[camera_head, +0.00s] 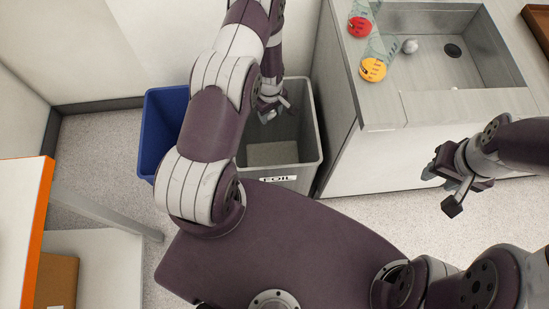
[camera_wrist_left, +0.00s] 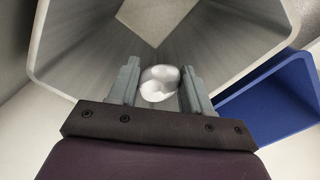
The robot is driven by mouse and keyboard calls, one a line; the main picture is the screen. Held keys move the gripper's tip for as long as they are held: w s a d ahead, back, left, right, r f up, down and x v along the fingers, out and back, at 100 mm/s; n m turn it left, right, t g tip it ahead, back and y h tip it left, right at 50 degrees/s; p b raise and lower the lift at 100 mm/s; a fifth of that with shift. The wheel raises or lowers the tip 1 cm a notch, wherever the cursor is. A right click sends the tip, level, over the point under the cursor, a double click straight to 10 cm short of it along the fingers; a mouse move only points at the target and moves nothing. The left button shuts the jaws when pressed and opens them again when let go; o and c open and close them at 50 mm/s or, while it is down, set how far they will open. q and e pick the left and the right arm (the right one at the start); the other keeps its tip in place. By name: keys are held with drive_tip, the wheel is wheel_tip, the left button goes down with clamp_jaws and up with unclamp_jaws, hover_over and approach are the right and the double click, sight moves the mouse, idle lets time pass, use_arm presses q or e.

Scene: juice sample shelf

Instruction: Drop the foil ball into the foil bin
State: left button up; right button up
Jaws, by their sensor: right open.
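The foil bin (camera_head: 313,125) is a grey open bin with a FOIL label (camera_head: 278,179) on its front. It also shows in the left wrist view (camera_wrist_left: 85,55), its opening around the gripper's fingers. My left gripper (camera_head: 272,108) is over the bin opening, pointing down. In the left wrist view, the crumpled silver foil ball (camera_wrist_left: 158,82) sits between the two fingers (camera_wrist_left: 158,88), touching both. My right gripper (camera_head: 447,190) is open and empty, in front of the counter at the right.
A blue bin (camera_head: 157,130) stands directly left of the foil bin. An orange-edged shelf (camera_head: 40,220) is at left.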

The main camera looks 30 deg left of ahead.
use_arm(q)
drive_tip(key=o, duration=0.4)
drive_tip(key=shift+c, duration=0.2)
wheel_tip(320, 180, up, 13)
drive_tip(key=shift+f, duration=0.15)
